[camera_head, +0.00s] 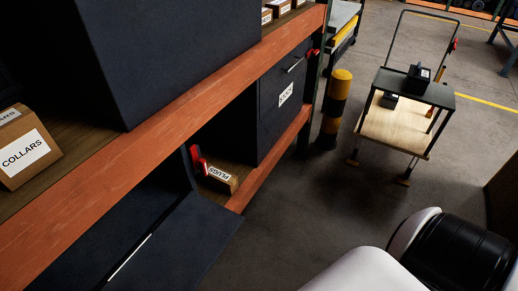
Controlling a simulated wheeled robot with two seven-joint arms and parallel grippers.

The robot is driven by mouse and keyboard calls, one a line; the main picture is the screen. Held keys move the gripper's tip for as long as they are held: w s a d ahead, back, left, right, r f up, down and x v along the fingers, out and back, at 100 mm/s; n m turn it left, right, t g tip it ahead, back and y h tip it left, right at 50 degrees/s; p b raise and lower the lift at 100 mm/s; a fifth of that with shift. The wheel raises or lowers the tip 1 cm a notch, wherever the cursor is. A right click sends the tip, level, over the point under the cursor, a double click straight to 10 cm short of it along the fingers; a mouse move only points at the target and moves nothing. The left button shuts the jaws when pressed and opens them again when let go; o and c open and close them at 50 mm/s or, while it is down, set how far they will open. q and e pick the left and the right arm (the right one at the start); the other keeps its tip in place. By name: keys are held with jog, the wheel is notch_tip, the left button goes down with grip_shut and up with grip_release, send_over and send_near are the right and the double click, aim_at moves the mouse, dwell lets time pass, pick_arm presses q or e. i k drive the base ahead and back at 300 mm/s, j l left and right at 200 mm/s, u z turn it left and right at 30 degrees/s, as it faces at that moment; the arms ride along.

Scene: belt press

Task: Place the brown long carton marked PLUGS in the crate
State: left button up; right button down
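The brown carton marked PLUGS (222,178) lies low in the rack, on a wooden surface behind an orange beam. Its white label faces up and its near end shows at the bay's right side. A red part (199,160) is just left of it and partly covers it. A dark panel with a pale bar, like a lowered door (180,245), is in front and to the left of the carton. I cannot pick out a crate for certain. Neither of my grippers is in view, and no gripper touches the carton.
A closed dark cabinet (283,90) with a handle stands right of the carton. A carton marked COLLARS (22,152) is on the upper shelf, above the orange beam (150,115). A yellow-black bollard (336,105) and a cart (398,125) stand beyond. The middle floor is clear.

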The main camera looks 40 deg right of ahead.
aim_at(223, 180)
jog(key=z, duration=0.75)
jog(key=u, duration=0.25)
jog(key=i+l+u, duration=0.15)
jog(key=u, duration=0.3)
jog(key=i+l+u, duration=0.1)
jog(key=l+u, duration=0.15)
jog(key=u, duration=0.15)
jog(key=l+u, duration=0.25)
jog(key=u, duration=0.2)
jog(key=i+l, duration=0.05)
